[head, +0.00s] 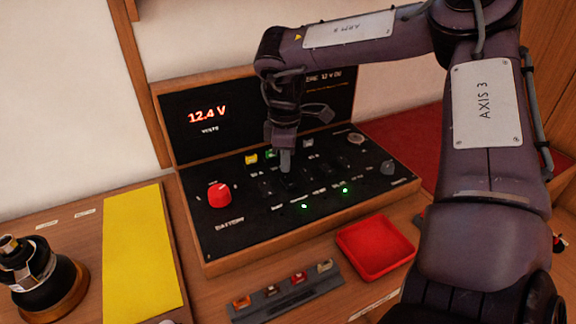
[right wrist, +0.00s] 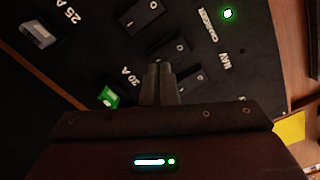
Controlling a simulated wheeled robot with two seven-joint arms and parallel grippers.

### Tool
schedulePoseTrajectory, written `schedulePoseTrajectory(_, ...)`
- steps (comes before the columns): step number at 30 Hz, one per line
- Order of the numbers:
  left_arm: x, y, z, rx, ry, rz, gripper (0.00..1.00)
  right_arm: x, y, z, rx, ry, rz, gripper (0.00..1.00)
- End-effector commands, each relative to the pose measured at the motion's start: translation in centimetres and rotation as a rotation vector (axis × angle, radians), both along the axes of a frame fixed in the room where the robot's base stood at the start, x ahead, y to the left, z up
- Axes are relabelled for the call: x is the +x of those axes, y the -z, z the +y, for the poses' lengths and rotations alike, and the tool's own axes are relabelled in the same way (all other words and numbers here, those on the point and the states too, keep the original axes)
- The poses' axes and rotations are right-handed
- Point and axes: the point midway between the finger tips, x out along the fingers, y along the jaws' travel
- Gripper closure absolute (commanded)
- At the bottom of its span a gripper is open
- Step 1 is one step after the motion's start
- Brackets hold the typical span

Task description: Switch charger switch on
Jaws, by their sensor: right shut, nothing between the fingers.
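The black control panel (head: 250,222) is propped in a wooden frame, with a rotary red battery knob (head: 219,195) at its left. In the right wrist view, the dark rocker switch (right wrist: 172,46) in line with the CHARGER label (right wrist: 207,25) lies just past my fingertips. I cannot tell its rocker position. My right gripper (head: 286,168) is shut and empty, pointing down close over the switch row. It also shows in the right wrist view (right wrist: 160,70), beside the charger and NAV switches. Contact is unclear. My left gripper is not in view.
A green light (right wrist: 227,13) glows by the CHARGER label. A display (head: 207,115) reads 12.4 V. A red tray (head: 375,247) and a fuse strip (head: 288,296) lie in front. A yellow board (head: 142,250) lies left of the panel. Other switches (right wrist: 145,17) sit close by.

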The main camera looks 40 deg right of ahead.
Motion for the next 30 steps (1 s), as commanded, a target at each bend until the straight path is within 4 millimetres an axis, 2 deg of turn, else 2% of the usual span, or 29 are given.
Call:
schedulePoseTrajectory(1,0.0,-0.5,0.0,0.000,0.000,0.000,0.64,0.0,-0.7,0.0,0.000,0.000,0.000,1.00)
schedulePoseTrajectory(15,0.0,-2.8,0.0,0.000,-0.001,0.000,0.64,0.0,-4.4,0.0,-0.001,0.001,0.000,1.00)
schedulePoseTrajectory(30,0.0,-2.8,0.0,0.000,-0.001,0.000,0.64,0.0,-4.5,0.0,-0.001,0.000,0.001,1.00)
